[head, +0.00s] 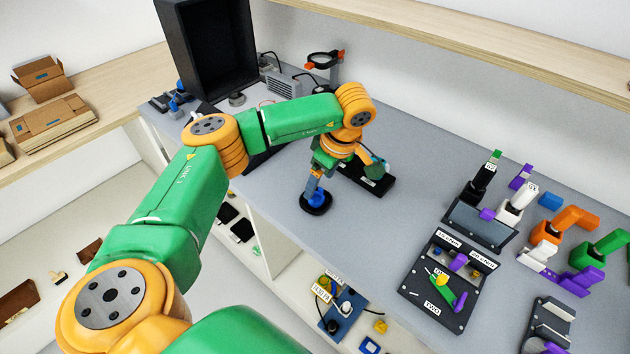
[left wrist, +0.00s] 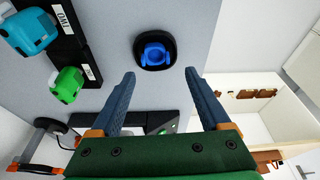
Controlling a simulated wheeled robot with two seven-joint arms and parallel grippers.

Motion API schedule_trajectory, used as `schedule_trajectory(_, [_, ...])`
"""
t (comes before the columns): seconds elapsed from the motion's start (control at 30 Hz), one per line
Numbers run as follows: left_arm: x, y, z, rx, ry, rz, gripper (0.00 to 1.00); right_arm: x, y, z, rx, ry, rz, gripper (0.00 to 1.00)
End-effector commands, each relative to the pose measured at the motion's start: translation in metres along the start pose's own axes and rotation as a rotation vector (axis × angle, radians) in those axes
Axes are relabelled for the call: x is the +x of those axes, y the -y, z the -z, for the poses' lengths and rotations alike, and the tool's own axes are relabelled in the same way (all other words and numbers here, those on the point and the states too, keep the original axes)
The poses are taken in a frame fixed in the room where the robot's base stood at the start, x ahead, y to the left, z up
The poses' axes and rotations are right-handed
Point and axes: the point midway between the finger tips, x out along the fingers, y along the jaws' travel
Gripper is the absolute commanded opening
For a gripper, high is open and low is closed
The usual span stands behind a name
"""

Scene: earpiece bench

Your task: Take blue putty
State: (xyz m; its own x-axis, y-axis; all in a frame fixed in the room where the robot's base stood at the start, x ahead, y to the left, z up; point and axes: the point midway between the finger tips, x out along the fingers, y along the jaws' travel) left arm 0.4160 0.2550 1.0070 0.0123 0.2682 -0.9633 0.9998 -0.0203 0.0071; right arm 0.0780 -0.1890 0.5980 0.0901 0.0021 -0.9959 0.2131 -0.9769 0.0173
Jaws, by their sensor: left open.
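The blue putty (head: 317,197) sits in a small black round dish (head: 317,208) on the grey bench. In the left wrist view the putty (left wrist: 154,54) is a blue lump with a raised rim, inside the black dish (left wrist: 170,42). My left gripper (left wrist: 160,76) is open and empty, its two blue-grey fingers apart. The putty shows just beyond the fingertips, between their lines. In the head view my left gripper (head: 313,183) hangs over the dish; its hand and arm hide part of the area behind.
Close to the dish, a black stand (head: 381,187) holds teal (left wrist: 30,32) and green (left wrist: 68,84) pieces. Black racks with tools and a sorting tray (head: 432,307) stand at the right. The bench between is clear. A shelf runs along the back wall.

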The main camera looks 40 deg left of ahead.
Motion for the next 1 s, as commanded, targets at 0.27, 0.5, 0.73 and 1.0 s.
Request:
schedule_trajectory(0.27, [0.053,0.000,-0.002,-0.001,0.002,0.001,0.80,0.043,0.000,0.001,0.000,-0.009,0.000,0.50])
schedule_trajectory(0.5, [0.052,0.000,-0.001,0.000,0.002,0.000,0.80,0.040,0.001,0.001,0.001,-0.010,0.000,0.50])
schedule_trajectory(0.73, [0.052,0.000,-0.001,0.001,0.002,0.000,0.53,0.040,0.001,0.002,0.001,-0.010,0.000,0.50])
schedule_trajectory(1.0, [0.052,0.000,-0.001,0.001,0.003,0.000,0.17,0.040,0.001,0.002,0.001,-0.010,0.000,0.50])
